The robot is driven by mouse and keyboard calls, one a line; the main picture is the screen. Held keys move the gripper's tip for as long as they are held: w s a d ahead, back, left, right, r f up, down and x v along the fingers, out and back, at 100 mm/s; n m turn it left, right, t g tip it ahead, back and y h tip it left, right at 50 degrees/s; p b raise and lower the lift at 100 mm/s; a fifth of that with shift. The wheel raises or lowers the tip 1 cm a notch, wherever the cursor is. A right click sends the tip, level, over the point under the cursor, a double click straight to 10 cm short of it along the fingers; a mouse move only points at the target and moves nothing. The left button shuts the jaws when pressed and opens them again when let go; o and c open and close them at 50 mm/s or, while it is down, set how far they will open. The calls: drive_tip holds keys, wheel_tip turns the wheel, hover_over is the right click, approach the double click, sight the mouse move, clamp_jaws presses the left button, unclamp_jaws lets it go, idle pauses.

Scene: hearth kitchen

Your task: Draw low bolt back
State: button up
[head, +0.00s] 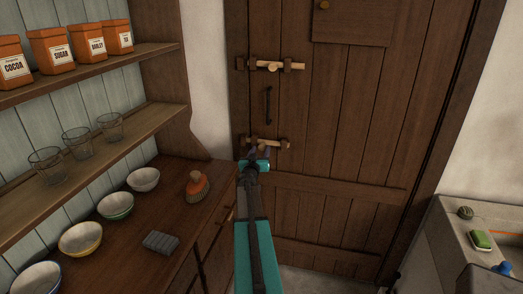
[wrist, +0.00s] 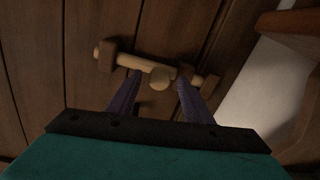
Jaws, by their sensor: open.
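The low bolt is a pale wooden bar (head: 270,142) lying across dark brackets on the plank door (head: 335,130), below the black handle. In the wrist view the bar (wrist: 130,63) runs at a slant, with a round pale knob (wrist: 158,78) near its middle. My gripper (head: 258,153) is just below and in front of this bolt in the head view. In the wrist view my open gripper (wrist: 160,82) has one dark finger on each side of the knob. I cannot tell whether either finger touches it. My gripper partly hides the bolt in the head view.
An upper bolt (head: 272,66) and a black handle (head: 267,105) are higher on the door. A counter (head: 115,235) with bowls, a brush (head: 197,187) and a grey block (head: 160,243) stands at left. A stone sink (head: 450,225) is at right.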

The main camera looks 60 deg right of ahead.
drive_tip(key=shift+w+d, duration=0.2)
drive_tip(key=shift+d, duration=0.25)
clamp_jaws()
drive_tip(key=shift+s+a, duration=0.1)
